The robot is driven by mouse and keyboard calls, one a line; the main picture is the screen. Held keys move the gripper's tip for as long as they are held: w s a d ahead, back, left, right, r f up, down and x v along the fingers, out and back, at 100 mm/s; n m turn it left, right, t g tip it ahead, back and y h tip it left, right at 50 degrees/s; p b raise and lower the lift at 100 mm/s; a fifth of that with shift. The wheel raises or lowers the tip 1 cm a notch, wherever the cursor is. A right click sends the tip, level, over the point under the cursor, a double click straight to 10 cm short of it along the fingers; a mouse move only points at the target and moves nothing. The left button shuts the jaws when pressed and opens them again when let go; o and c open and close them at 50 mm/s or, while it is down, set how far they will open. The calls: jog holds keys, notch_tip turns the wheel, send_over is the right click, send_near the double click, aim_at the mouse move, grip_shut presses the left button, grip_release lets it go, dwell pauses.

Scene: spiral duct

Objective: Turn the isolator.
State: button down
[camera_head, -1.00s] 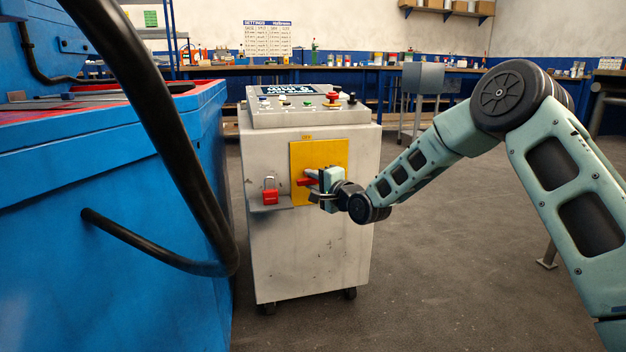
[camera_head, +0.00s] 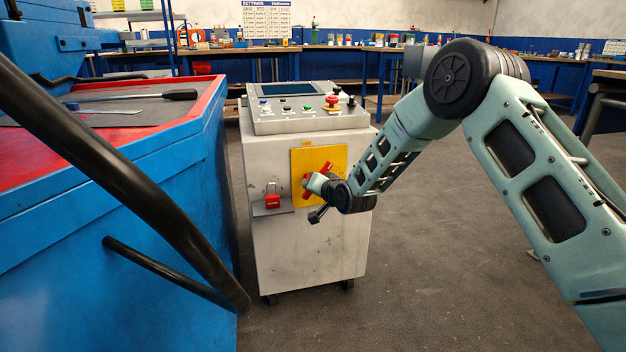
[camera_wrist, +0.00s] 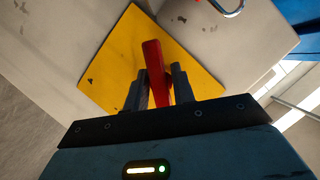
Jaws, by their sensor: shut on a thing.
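The isolator is a red handle (camera_head: 326,168) on a yellow plate (camera_head: 336,158) on the front of a grey control cabinet (camera_head: 305,245). In the head view the handle is tilted, its upper end leaning right. My gripper (camera_head: 309,189) is at the handle from the front. In the wrist view the red handle (camera_wrist: 157,72) lies between my two dark gripper fingers (camera_wrist: 158,88), with the yellow plate (camera_wrist: 125,50) behind. My gripper is shut on the handle. The handle's pivot is hidden in the head view.
The floor (camera_head: 430,270) to the right is clear.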

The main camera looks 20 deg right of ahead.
jog(key=n+h+p, duration=0.2)
jog(key=n, duration=0.1)
jog(key=shift+a+r+p, duration=0.1)
jog(key=shift+p, duration=0.3)
jog(key=shift+n+g+h+p, duration=0.3)
jog(key=shift+n+h+p, duration=0.4)
jog(key=shift+n+p, duration=0.25)
jog(key=shift+f, duration=0.2)
jog(key=c, duration=1.4)
grip_release()
jog(key=shift+o, duration=0.2)
jog(key=shift+r, duration=0.1)
jog(key=shift+s+r, duration=0.15)
jog(key=shift+s, duration=0.1)
jog(key=p+v, duration=0.4)
jog(key=v, duration=1.3)
